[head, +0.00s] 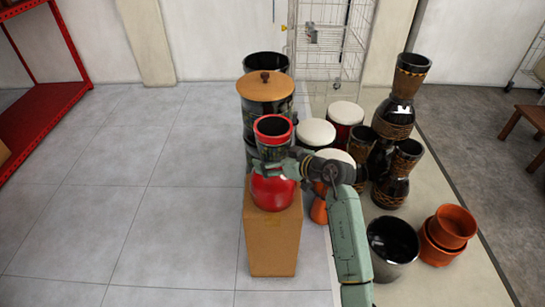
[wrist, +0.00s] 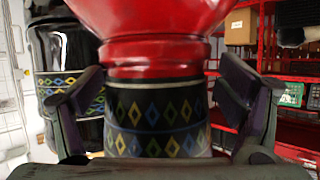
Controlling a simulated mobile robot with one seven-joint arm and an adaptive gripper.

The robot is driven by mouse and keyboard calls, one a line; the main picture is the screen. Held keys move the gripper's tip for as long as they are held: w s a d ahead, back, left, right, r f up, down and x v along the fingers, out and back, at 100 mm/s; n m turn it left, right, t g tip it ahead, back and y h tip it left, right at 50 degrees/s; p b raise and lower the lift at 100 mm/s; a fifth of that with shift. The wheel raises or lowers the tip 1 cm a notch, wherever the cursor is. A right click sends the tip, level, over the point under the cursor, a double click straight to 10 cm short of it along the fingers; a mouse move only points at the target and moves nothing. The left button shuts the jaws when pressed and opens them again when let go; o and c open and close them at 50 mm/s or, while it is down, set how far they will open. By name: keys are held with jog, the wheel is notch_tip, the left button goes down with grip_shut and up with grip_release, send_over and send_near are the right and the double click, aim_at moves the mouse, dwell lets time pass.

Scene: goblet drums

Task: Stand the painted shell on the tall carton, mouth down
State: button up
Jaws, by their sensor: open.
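The painted shell (head: 272,192) is a red and black goblet shape with a band of coloured diamonds, which shows in the wrist view (wrist: 155,120). It is upright on the tall brown carton (head: 273,243), its wide red bowl down and its narrower, red-rimmed hollow end up. It appears to rest on the carton top; the contact edge is hard to see. My gripper (head: 272,167) reaches in from the right at the patterned waist. In the wrist view my gripper (wrist: 165,105) is open, one finger on each side of the waist, with gaps showing.
A large dark drum with a wooden lid (head: 266,85) stands close behind the shell. White-topped drums (head: 316,133) and tall dark goblet drums (head: 392,120) crowd the right. A black pot (head: 393,240) and orange pots (head: 450,228) are at front right. The floor on the left is clear.

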jog(key=b+v, duration=0.2)
jog(key=v, duration=1)
jog(key=shift+r, duration=0.15)
